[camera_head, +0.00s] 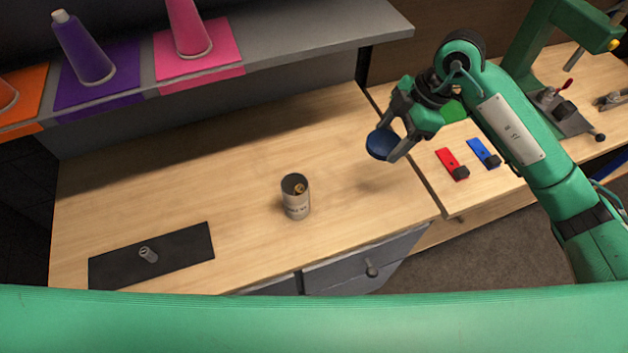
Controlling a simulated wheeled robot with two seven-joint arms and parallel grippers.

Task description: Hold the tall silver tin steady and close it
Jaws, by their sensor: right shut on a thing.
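The tall silver tin (296,204) stands upright and open-topped in the middle of the wooden desk. Something brownish shows inside its mouth. My right gripper (391,143) is shut on a round dark blue lid (380,144), held tilted above the desk to the right of the tin and apart from it. My left gripper is not in view.
A black mat (185,249) with a small grey cylinder (148,254) on it lies at the front left. A shelf (300,42) with coloured cones overhangs the back. Red (450,162) and blue (482,152) pieces lie on the right-hand table. The desk around the tin is clear.

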